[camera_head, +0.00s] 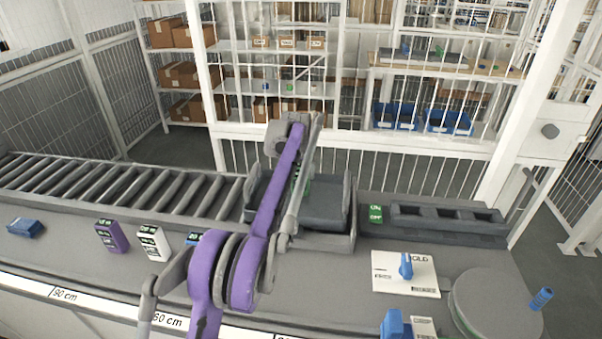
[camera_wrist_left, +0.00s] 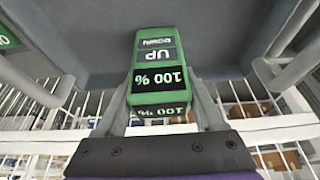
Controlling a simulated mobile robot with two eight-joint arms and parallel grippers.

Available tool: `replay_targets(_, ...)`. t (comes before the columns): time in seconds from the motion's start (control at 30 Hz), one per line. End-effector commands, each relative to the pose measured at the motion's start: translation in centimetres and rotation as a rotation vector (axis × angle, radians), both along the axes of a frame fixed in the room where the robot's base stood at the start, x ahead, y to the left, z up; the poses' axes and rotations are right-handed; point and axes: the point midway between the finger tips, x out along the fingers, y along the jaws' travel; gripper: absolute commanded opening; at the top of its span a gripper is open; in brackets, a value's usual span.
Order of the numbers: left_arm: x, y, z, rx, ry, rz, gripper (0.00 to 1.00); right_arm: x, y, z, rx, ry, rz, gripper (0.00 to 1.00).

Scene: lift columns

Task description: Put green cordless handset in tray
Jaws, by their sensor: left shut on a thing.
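The green cordless handset (camera_wrist_left: 158,62) is between the fingers of my left gripper (camera_wrist_left: 160,92), which is shut on it. Its face shows "UP" and "100 %" labels. In the head view only a small green part of the handset (camera_head: 306,181) shows past my purple arm. The dark grey tray (camera_head: 328,212) stands at the right end of the roller conveyor, partly hidden by that arm. The handset appears over or within the tray's opening; its contact with the floor cannot be told. In the wrist view, grey tray surface (camera_wrist_left: 215,40) lies behind the handset. My right gripper is out of view.
A purple box (camera_head: 111,236) and a white box (camera_head: 153,242) stand left. A white plate with a blue knob (camera_head: 406,266) and a round turntable (camera_head: 495,305) are at right.

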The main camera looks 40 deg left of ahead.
Motion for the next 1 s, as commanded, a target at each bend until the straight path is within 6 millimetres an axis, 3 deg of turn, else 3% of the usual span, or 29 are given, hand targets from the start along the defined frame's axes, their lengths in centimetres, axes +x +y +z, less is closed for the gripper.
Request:
replay_targets(0.13,0.0,0.0,-0.4,0.0,0.0,0.0,0.0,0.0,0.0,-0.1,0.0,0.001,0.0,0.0)
replay_targets(0.17,0.0,0.0,-0.4,0.0,0.0,0.0,0.75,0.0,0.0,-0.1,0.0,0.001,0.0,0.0)
replay_targets(0.3,0.0,0.0,-0.3,0.0,0.0,0.0,1.0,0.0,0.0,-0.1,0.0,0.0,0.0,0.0)
replay_targets(0.67,-0.2,-0.1,0.6,0.0,0.0,0.0,1.0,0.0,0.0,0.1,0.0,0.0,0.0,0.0)
replay_targets(1.0,-2.5,-1.3,6.9,0.0,0.0,0.0,1.0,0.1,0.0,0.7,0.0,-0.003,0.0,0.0)
